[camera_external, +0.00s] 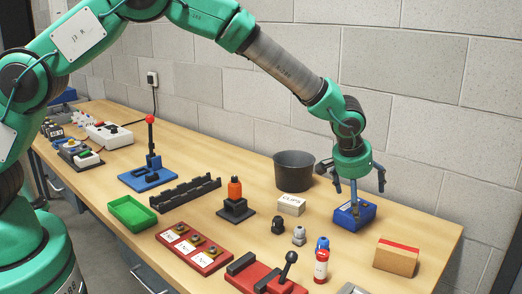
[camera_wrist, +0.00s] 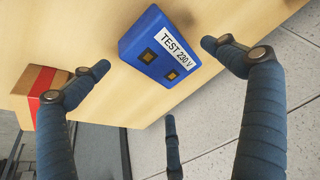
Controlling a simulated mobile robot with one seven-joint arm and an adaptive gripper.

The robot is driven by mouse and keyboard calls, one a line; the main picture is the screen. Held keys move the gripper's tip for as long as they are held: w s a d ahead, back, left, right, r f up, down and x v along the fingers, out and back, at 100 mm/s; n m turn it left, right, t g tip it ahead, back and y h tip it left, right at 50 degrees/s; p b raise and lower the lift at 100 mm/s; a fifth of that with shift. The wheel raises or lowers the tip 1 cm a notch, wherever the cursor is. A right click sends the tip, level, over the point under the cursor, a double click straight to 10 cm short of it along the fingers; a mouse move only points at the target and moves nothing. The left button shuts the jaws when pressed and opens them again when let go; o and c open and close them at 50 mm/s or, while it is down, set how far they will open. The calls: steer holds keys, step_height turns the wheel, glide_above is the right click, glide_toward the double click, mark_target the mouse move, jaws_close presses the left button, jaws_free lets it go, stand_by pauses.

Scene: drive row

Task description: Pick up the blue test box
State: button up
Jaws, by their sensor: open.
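The blue test box (camera_external: 366,212) sits on the wooden bench near its right end, against the wall side. In the wrist view the blue test box (camera_wrist: 165,68) shows a white label reading "TEST 230 V" and two square sockets. My gripper (camera_external: 358,190) is open with its three dark fingers pointing down over the box. In the wrist view my gripper (camera_wrist: 155,58) has two fingertips on either side of the box, apart from it, and a third finger below it. Nothing is held. Whether the fingertips reach below the box's top cannot be told.
A cardboard box with a red stripe (camera_external: 396,257) stands close to the right of the blue box. A dark bucket (camera_external: 293,171) and a white clips box (camera_external: 291,204) stand to the left. Small knobs and a red-and-white can (camera_external: 321,266) stand in front. The wall is close behind.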

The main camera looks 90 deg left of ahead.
mark_target(360, 209)
steer(key=shift+f, duration=0.1)
steer(key=shift+b+x, duration=0.7)
steer(key=shift+x, duration=1.85)
steer(key=shift+f+b, duration=0.25)
steer(key=shift+b, duration=0.05)
steer(key=c, duration=1.4)
steer(key=shift+r, duration=0.15)
steer(key=shift+c, duration=0.2)
step_height(360, 209, up, 10)
steer(key=p, duration=0.2)
steer(key=shift+r+p, duration=0.2)
steer(key=shift+p, duration=0.15)
